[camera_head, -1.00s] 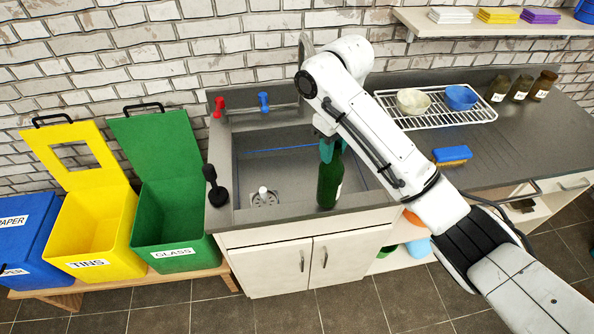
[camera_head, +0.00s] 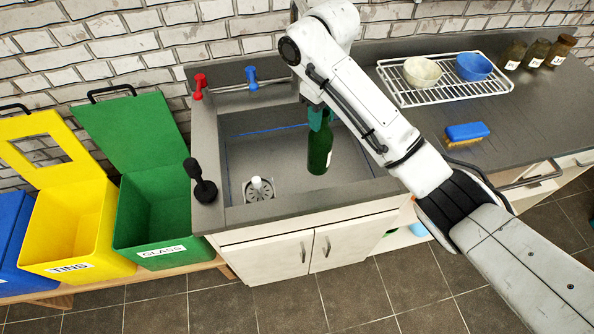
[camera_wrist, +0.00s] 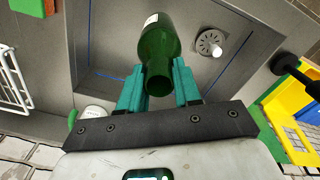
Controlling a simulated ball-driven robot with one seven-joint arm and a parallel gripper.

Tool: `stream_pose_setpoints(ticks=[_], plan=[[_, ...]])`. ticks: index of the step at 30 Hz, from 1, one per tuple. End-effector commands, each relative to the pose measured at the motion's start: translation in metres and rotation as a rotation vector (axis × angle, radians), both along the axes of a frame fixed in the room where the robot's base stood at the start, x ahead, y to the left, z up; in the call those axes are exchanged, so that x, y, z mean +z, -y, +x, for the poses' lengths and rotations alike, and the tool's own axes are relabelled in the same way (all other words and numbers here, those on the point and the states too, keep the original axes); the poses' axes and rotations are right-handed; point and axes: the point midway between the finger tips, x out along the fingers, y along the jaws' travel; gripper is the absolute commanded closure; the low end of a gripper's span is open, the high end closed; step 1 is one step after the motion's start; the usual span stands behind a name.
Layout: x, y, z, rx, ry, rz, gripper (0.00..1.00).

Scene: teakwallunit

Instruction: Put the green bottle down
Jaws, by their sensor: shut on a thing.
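The green bottle (camera_head: 320,148) hangs upright below my gripper (camera_head: 318,110), over the grey sink (camera_head: 285,155). In the wrist view the bottle (camera_wrist: 161,50) has its neck between the two teal fingers of my gripper (camera_wrist: 160,88), which are shut on it. A white label shows on its side. In the head view its base appears within the sink outline; I cannot tell whether it touches the sink floor. The arm hides part of the sink's right side.
An open green bin (camera_head: 150,215) marked GLASS and a yellow bin (camera_head: 72,225) marked TINS stand left. A black plunger-like object (camera_head: 203,185) is on the sink's left rim. A white rack (camera_head: 445,90) with two bowls and a blue brush (camera_head: 467,131) are on the right counter.

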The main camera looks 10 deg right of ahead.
Motion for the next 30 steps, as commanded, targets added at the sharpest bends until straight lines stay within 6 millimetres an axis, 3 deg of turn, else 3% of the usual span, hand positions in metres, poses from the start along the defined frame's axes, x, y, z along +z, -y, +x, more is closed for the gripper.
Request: stream_pose_setpoints(ticks=[24, 30], plan=[[-0.1, 0.0, 0.0, 0.0, -0.002, -0.001, 1.0], [-0.111, 0.0, 0.0, 0.0, 0.001, 0.0, 1.0]])
